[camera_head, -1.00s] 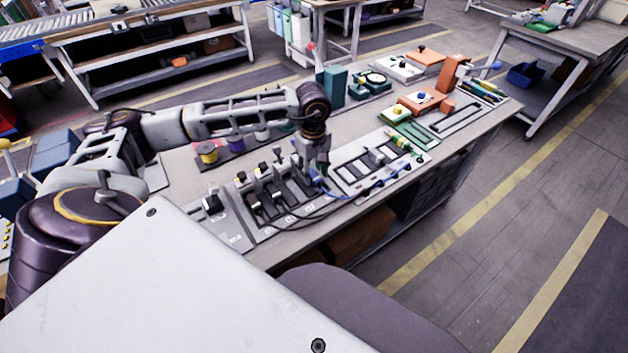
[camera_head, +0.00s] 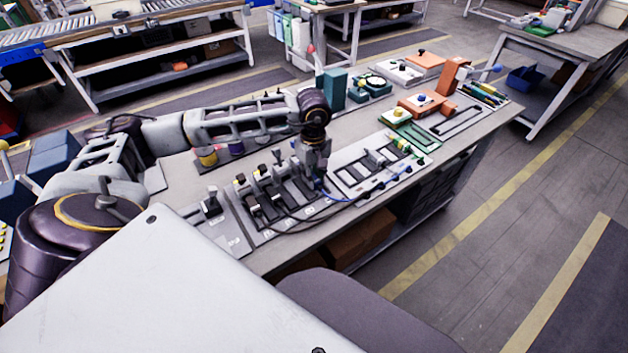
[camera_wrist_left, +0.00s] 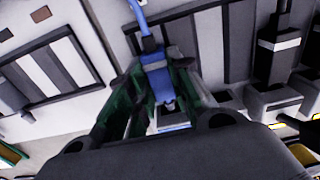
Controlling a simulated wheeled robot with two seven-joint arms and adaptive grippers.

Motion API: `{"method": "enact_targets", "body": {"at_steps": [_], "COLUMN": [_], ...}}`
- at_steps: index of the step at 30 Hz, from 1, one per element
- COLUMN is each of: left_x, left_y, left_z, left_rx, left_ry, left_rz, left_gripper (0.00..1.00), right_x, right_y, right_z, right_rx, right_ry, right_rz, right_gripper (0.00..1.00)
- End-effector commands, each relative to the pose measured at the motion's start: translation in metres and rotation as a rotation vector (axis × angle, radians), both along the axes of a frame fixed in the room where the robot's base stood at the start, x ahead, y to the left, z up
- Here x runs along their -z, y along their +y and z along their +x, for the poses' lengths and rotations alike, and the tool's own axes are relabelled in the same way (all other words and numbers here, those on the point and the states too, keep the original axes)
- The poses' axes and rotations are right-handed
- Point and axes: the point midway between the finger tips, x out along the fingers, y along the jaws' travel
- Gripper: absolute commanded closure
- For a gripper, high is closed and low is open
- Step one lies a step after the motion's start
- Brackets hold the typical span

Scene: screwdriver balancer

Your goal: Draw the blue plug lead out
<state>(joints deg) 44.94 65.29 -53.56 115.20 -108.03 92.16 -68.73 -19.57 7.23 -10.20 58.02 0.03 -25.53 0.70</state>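The blue plug (camera_wrist_left: 156,82) shows between my left gripper's fingers in the left wrist view, with its blue lead (camera_wrist_left: 140,14) running away at the top. My left gripper (camera_head: 320,182) is over the right end of the socket panel (camera_head: 262,222) in the head view. In the wrist view its fingertips (camera_wrist_left: 158,66) lie against both sides of the plug and look closed on it. The blue lead (camera_head: 357,199) trails right across the bench. My right gripper is not in view.
Several black plugs and dark leads stand in the panel just left of my gripper. A slotted grey plate (camera_head: 372,172) lies to the right, with a green tray (camera_head: 412,133) beyond it. Spools (camera_head: 208,157) stand behind the panel. The bench's front edge is close.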

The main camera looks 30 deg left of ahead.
Motion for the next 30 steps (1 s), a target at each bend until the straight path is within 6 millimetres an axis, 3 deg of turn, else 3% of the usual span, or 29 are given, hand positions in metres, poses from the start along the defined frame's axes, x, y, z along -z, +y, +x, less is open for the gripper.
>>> {"method": "enact_targets", "body": {"at_steps": [3, 30], "left_x": [0.0, 0.0], "left_y": [0.0, -0.012], "left_z": [0.0, -0.005], "left_rx": [0.0, 0.001], "left_ry": [0.0, -0.001], "left_rz": [0.0, 0.0], "left_gripper": [1.0, 1.0], "right_x": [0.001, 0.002], "right_y": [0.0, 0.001], "right_z": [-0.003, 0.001], "right_rx": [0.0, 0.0], "right_ry": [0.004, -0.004], "right_rz": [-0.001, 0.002], "right_gripper": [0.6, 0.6]}}
